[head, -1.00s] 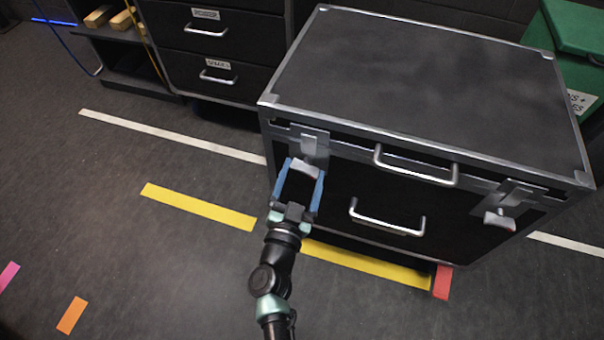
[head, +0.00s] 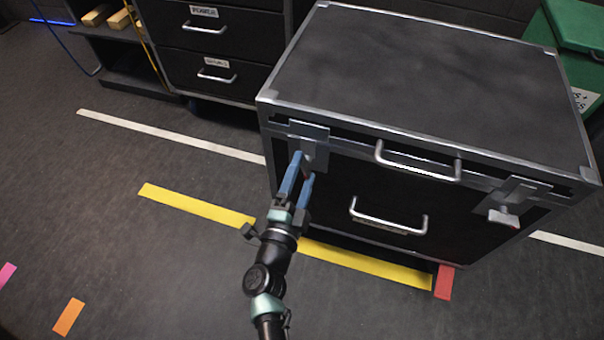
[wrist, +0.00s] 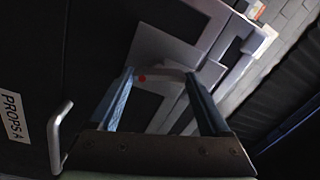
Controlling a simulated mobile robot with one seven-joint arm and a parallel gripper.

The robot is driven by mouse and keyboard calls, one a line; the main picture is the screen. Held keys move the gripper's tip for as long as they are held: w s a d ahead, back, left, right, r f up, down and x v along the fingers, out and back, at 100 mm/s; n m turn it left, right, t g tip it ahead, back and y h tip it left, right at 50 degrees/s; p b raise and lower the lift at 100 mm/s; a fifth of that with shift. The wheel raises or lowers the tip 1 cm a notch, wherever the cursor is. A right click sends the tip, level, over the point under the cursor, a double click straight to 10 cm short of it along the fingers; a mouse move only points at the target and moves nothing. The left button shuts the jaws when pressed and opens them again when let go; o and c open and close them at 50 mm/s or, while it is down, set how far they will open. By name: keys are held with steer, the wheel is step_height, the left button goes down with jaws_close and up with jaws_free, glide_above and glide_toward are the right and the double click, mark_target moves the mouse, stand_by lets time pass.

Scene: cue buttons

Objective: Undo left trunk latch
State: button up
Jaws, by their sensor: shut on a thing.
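The black trunk (head: 420,80) with metal edges has a left latch (head: 320,156) and a right latch (head: 503,216) on its front. My gripper (head: 302,168) is at the left latch, shut on its turning tab. In the head view the fingers hide most of this tab. In the wrist view the pale tab (wrist: 163,75) spans between the two blue fingertips, in front of the grey latch plate. The right latch's tab lies roughly level.
Two metal handles, an upper one (head: 416,166) and a lower one (head: 388,219), are on the trunk front, right of my gripper. A drawer cabinet (head: 215,50) stands behind left and a green bin (head: 575,45) behind right. The floor at left is clear, with tape strips.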

steer(key=shift+f+m+b, duration=0.1)
steer(key=shift+m+b, duration=0.3)
steer(key=shift+m, duration=1.6)
steer(key=o, duration=1.2)
steer(key=r+p+v, duration=0.1)
steer(key=p+v, duration=0.2)
steer(key=v, duration=1)
steer(key=shift+f, duration=0.5)
steer(key=shift+a, duration=0.15)
